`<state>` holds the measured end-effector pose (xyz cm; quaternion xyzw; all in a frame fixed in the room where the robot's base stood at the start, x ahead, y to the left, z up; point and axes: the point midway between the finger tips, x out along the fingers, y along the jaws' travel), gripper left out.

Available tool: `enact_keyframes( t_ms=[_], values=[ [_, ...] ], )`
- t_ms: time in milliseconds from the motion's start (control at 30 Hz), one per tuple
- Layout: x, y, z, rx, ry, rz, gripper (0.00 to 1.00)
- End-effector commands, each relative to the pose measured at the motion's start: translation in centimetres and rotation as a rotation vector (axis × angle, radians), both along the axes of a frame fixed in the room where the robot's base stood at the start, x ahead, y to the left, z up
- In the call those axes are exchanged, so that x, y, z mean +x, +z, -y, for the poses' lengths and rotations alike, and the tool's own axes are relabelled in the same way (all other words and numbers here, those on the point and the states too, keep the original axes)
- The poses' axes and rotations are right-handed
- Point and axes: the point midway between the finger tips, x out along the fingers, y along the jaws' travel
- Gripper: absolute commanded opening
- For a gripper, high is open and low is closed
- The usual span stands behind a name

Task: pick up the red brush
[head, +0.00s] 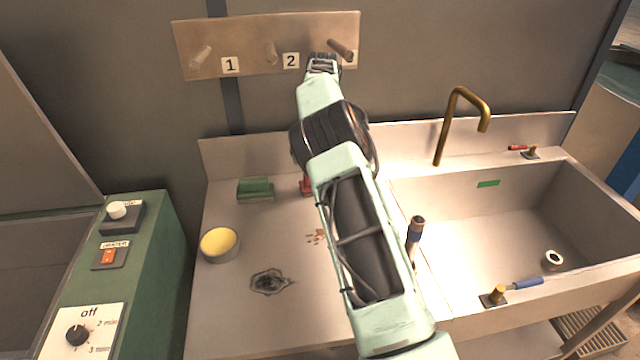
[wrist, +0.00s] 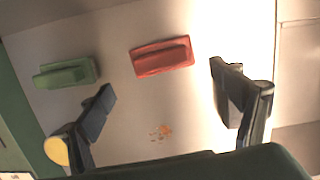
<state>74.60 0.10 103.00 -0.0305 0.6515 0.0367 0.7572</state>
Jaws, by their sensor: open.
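The red brush (wrist: 162,57) lies on the metal counter (wrist: 130,110), between and beyond my open fingertips in the wrist view. In the head view only a small part of the red brush (head: 306,186) shows; my arm hides the rest. My gripper (wrist: 167,82) is open and empty, with one dark finger on each side. It is above the counter and apart from the brush. In the head view the gripper (head: 322,64) shows small at the end of my arm, in front of the peg board.
A green brush (head: 256,189) lies left of the red one. A yellow-filled round tin (head: 220,244), a dark burnt stain (head: 269,282) and reddish crumbs (head: 316,237) are on the counter. A sink (head: 480,230) with a brass tap (head: 462,112) is at right. A peg board (head: 262,45) hangs behind.

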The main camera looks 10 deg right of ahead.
Motion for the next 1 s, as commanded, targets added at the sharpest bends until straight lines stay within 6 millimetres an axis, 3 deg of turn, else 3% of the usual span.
enact_keyframes(
  t_ms=[100, 600, 867, 1000],
  values=[
    [0.2, -2.0, 0.0, 0.000, 0.001, -0.003, 0.85],
    [1.3, -7.7, 0.2, -0.001, 0.002, -0.001, 0.85],
    [1.4, -8.1, 0.1, 0.000, 0.002, 0.001, 0.85],
    [1.4, -8.0, 0.1, 0.000, 0.002, 0.001, 0.72]
  ],
)
